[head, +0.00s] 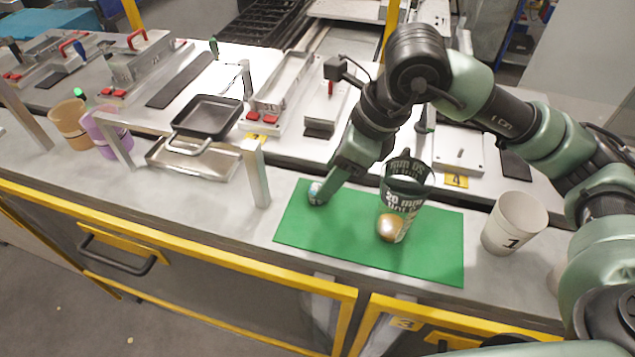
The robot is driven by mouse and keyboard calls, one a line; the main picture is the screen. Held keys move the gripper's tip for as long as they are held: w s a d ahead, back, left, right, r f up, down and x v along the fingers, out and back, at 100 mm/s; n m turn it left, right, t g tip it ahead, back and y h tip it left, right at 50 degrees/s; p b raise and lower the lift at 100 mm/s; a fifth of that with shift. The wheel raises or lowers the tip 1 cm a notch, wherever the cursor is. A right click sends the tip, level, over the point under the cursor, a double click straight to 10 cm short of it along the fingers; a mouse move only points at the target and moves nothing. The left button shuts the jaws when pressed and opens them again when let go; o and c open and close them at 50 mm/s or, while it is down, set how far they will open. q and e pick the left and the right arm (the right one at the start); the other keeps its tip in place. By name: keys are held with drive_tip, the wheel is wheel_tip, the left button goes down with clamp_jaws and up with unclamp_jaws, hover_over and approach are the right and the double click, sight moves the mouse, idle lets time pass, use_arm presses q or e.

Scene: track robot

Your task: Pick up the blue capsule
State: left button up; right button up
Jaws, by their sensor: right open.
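A small blue-and-white capsule (313,190) lies near the left end of a green mat (345,235) on the bench. A gold-brown capsule (390,228) is further right on the mat, at the base of a dark cup-like thing (407,185) printed "20 mm". I cannot tell whether the gold capsule is inside it or in front. My right gripper (323,194) is open and reaches down to the mat, its fingertip right at the blue capsule and partly covering it. I cannot tell whether they touch. My left gripper is out of view.
A white cup marked 1 (515,224) stands right of the mat. A black pan (207,117) and a metal tray (185,160) are to the left, with tan (72,125) and purple (107,133) cups beyond. A metal post (257,178) rises close left of the mat.

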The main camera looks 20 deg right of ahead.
sight(310, 198)
drive_tip(key=shift+a+f, duration=0.3)
drive_tip(key=p+x, duration=0.1)
drive_tip(key=x, duration=0.1)
drive_tip(key=w+p+x, duration=0.1)
drive_tip(key=x, duration=0.1)
drive_tip(key=shift+a+f, duration=0.2)
drive_tip(key=shift+f, duration=0.15)
clamp_jaws()
